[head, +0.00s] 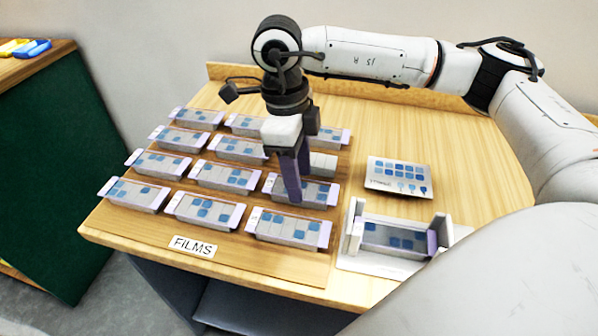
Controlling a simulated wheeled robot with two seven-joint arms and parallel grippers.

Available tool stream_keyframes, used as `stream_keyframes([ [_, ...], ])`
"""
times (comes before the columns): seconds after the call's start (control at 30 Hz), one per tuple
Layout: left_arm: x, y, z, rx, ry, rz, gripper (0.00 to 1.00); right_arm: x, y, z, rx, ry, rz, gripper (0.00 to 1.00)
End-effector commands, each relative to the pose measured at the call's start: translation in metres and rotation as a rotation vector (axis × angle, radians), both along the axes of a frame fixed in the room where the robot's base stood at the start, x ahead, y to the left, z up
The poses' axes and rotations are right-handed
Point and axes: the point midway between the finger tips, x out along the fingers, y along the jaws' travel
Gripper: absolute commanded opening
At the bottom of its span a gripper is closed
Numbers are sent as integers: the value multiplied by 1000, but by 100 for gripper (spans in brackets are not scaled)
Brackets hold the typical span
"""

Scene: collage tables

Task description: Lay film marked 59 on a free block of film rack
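The film rack (170,229), labelled FILMS, carries rows of pale films with blue squares and lilac ends. Several lie at the front and left, such as the front right film (310,233). A bare pale block (323,163) shows just right of my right gripper (294,196). The gripper points down over the right column, in front of another film (318,190). Its fingers overlap in view, so I cannot tell their opening or whether they touch that film. One more film (385,236) lies in a white holder (355,262). The film numbers are too small to read. My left gripper is out of view.
A small card (398,176) with blue squares lies right of the rack. The wooden table (455,160) is bare behind it. A raised ledge runs along the back edge. Blue and yellow trays (32,48) stand on another table at far left.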

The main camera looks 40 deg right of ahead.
Motion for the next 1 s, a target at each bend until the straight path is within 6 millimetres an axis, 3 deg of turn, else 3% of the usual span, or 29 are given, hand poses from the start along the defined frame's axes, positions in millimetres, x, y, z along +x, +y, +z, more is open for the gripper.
stream_keyframes([
  [0.1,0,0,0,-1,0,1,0,0,0,0,0,0,0,62],
  [0.47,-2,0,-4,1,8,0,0,1,1,8,1,-2,0,62],
  [0.8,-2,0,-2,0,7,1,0,7,6,70,1,-3,-1,62],
  [1.0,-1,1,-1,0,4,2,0,9,8,96,0,-1,-1,62],
])
